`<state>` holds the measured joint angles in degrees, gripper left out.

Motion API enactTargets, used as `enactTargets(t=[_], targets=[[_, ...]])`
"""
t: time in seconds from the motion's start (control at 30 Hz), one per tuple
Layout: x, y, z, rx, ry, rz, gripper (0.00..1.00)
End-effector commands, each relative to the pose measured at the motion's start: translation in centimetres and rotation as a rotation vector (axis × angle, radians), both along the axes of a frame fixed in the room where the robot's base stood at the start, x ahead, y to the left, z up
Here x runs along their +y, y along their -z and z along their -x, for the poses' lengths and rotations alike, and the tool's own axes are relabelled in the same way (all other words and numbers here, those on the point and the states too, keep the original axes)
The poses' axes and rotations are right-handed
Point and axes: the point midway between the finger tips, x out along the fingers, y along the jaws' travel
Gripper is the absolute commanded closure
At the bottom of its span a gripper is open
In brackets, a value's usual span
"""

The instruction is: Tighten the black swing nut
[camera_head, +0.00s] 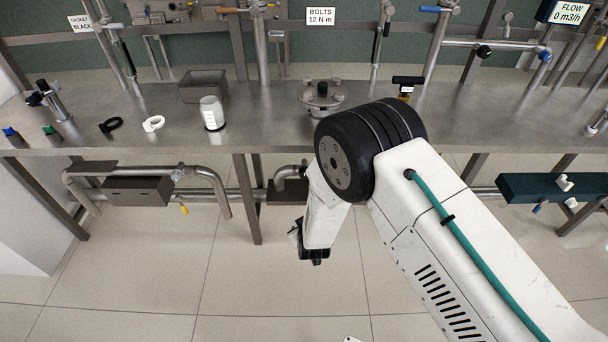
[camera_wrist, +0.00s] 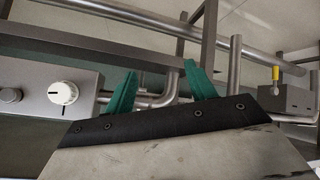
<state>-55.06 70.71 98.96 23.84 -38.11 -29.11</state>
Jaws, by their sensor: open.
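A round steel housing (camera_head: 322,95) with small fittings around its top stands on the bench, behind my arm's black joint. I cannot make out a black swing nut on it at this size. My gripper (camera_head: 312,254) hangs below the front edge of the bench, in front of the lower pipes and well below the housing. In the wrist view my gripper (camera_wrist: 160,90) shows two teal fingers spread apart with nothing held between them. The housing is not in the wrist view.
The steel bench (camera_head: 260,125) holds a grey bin (camera_head: 203,84), a white jar (camera_head: 212,114), a black ring (camera_head: 110,125), a white ring (camera_head: 154,123) and a black-handled tool (camera_head: 408,84). A white dial (camera_wrist: 63,92) and yellow-handled valve (camera_wrist: 275,74) show near my fingers.

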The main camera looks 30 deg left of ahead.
Motion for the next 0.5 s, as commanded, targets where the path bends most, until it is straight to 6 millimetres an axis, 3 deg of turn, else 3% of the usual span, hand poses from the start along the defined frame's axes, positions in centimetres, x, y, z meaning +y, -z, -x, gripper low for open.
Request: enactTargets(t=[0.03,0.1,0.17,0.2,0.3,0.5], targets=[[0.8,1.2,-0.4,-0.105,-0.01,-0.025,0.45],[1.7,0.5,-1.9,-0.265,-0.006,-0.07,0.45],[2.2,-1.5,-3.5,-0.399,0.011,-0.108,0.45],[2.8,-3.5,-4.5,-0.481,0.023,-0.135,0.45],[3.2,-7.0,-5.8,-0.639,0.046,-0.17,0.45],[3.0,-9.2,-6.5,-0.763,0.053,-0.167,0.45]])
